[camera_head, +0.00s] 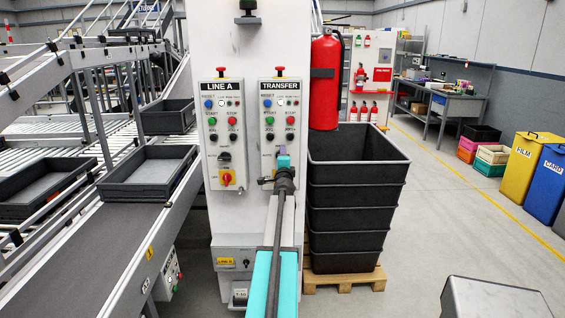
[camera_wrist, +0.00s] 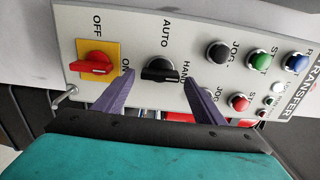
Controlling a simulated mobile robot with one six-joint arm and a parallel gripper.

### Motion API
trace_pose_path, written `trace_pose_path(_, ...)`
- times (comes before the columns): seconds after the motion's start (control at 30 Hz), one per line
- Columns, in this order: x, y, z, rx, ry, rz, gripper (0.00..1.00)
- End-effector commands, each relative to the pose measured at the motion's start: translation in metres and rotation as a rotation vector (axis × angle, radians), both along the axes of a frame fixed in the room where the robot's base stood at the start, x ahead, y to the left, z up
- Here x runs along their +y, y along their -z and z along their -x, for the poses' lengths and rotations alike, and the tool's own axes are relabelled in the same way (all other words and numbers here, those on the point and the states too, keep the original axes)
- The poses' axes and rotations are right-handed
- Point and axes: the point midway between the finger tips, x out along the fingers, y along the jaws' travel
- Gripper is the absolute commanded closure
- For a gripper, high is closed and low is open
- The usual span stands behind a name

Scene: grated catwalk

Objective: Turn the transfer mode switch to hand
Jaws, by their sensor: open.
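The TRANSFER panel (camera_head: 280,98) is on the white column, right of the LINE A panel. In the wrist view it appears turned sideways. The black mode switch (camera_wrist: 160,70) sits between the AUTO and HAND labels. I cannot tell which label its handle points to. My gripper (camera_wrist: 158,82) is open, with one finger on each side of the switch in the picture. Contact cannot be made out. In the head view my gripper (camera_head: 284,165) covers the panel's lower part and hides the switch.
A red OFF/ON switch (camera_wrist: 95,65) on a yellow plate is beside the left finger in the wrist view. Several push buttons, including a red one (camera_wrist: 239,102), are to the right. A fire extinguisher (camera_head: 325,82) and stacked black crates (camera_head: 357,190) stand right of the column.

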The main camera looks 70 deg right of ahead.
Motion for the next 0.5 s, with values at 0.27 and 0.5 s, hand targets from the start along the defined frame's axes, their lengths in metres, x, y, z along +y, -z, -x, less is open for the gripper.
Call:
trace_pose_path(0.27,0.007,0.001,0.001,0.001,-0.002,-0.001,0.36)
trace_pose_path(0.5,0.023,0.001,0.008,0.0,-0.002,-0.001,0.36)
